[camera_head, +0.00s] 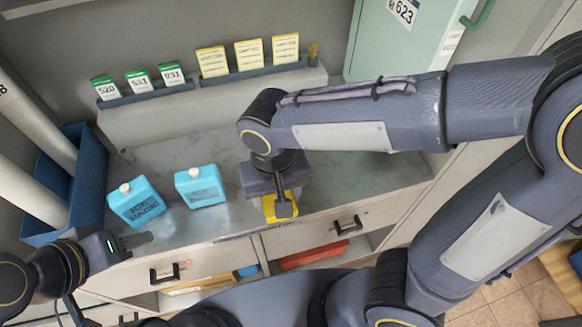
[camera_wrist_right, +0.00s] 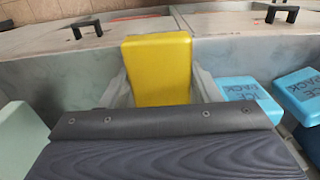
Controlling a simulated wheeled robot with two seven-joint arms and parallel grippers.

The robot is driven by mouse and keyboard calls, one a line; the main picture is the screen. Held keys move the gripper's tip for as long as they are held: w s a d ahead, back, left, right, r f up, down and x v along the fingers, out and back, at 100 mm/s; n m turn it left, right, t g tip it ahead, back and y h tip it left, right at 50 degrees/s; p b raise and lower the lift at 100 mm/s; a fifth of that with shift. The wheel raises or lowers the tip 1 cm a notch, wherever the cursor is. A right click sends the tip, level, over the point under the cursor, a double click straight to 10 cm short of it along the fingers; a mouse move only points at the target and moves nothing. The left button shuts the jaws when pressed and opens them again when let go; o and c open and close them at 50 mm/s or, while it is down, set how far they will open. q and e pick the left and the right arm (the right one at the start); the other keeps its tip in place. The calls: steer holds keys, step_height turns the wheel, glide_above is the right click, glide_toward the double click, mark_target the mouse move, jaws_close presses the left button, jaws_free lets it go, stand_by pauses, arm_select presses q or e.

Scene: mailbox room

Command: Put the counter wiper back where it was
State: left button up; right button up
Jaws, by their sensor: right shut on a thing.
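The counter wiper shows as a yellow block (camera_head: 270,207), low over or on the grey counter near its front edge. My right gripper (camera_head: 281,203) is shut on it from above and hides part of it. In the right wrist view the yellow wiper (camera_wrist_right: 158,68) sits between the two grey fingers of my right gripper (camera_wrist_right: 160,88). Whether the wiper touches the counter is hard to tell. My left gripper (camera_head: 135,240) is at the counter's front left edge, apart from the wiper. Its finger opening is not clear.
Two blue ice packs (camera_head: 137,202) (camera_head: 201,187) stand left of the wiper. A blue bin (camera_head: 88,185) with white tubes is farther left. Green and yellow cards (camera_head: 248,55) line the back ledge. A pale green box (camera_head: 398,38) stands back right. Drawers (camera_head: 335,226) are below the counter.

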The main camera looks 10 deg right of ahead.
steer(key=w+d+f, duration=0.2)
steer(key=w, duration=0.1)
steer(key=w+d+f, duration=0.1)
steer(key=w+f, duration=0.2)
steer(key=w+d+f, duration=0.2)
steer(key=w+f, duration=0.1)
steer(key=shift+w+d, duration=0.3)
steer(key=shift+w+d+f, duration=0.25)
steer(key=shift+w+f, duration=0.1)
steer(key=shift+f, duration=0.15)
steer(key=shift+w+f, duration=0.15)
steer(key=shift+f, duration=1.5)
steer(key=shift+f, duration=0.1)
steer(key=shift+f, duration=0.15)
steer(key=o, duration=1)
steer(key=shift+c, duration=0.2)
